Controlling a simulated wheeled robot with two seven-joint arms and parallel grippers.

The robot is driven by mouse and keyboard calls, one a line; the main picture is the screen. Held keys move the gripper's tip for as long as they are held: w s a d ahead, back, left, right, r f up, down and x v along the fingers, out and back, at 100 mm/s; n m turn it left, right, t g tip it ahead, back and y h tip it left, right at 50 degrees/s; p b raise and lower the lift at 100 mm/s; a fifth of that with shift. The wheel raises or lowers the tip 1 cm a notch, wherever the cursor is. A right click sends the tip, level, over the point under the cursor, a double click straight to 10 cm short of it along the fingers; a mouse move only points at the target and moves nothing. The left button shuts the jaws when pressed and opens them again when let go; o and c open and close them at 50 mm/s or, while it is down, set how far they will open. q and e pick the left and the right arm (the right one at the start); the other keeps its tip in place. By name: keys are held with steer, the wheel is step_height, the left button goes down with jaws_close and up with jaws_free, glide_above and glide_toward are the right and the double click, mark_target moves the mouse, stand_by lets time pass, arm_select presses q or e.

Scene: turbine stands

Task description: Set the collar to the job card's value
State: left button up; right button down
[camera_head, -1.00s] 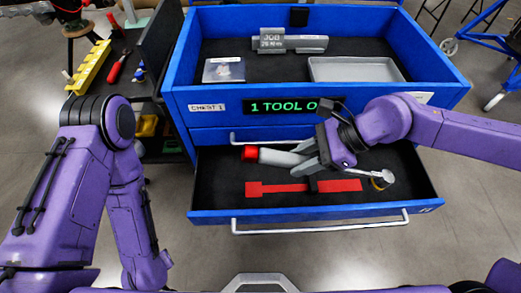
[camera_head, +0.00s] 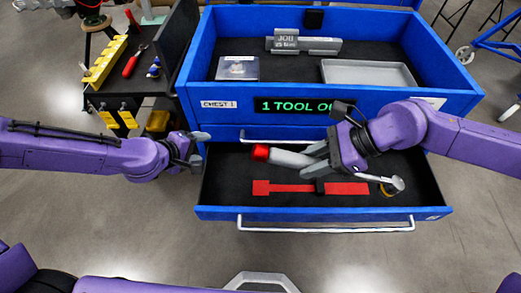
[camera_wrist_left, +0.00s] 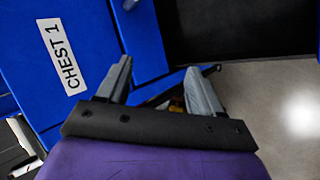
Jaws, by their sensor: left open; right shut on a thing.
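A torque wrench with a grey handle (camera_head: 288,158) is held at a tilt over the open drawer. Its red end (camera_head: 260,152) points left and its metal head (camera_head: 396,185) lies lower right. The right gripper (camera_head: 314,162) is shut around its handle. The collar cannot be told apart from the handle. The job card (camera_head: 287,40) stands in the chest's top tray; its value is too small to read surely. My left gripper (camera_head: 198,150) is open and empty at the drawer's left edge, apart from the red end. Its fingers (camera_wrist_left: 160,68) show near the chest in the wrist view.
The blue chest (camera_head: 220,132) carries a "1 TOOL O..." display (camera_head: 290,105). A red tool silhouette (camera_head: 285,188) marks the drawer floor. A clear case (camera_head: 237,68) and grey tray (camera_head: 365,74) sit on top. A side cart (camera_head: 130,90) stands left.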

arm_select(q)
steer(key=d+r+m+h, duration=0.45)
steer(key=r+h, duration=0.25)
steer(key=r, duration=0.6)
steer(key=m+g+h, duration=0.3)
steer(key=m+g, duration=0.4)
steer(key=g, duration=0.1)
glide_toward(253, 151)
steer(key=d, duration=0.1)
steer(key=x, duration=0.7)
steer(key=shift+d+f, duration=0.15)
steer(key=shift+d, duration=0.25)
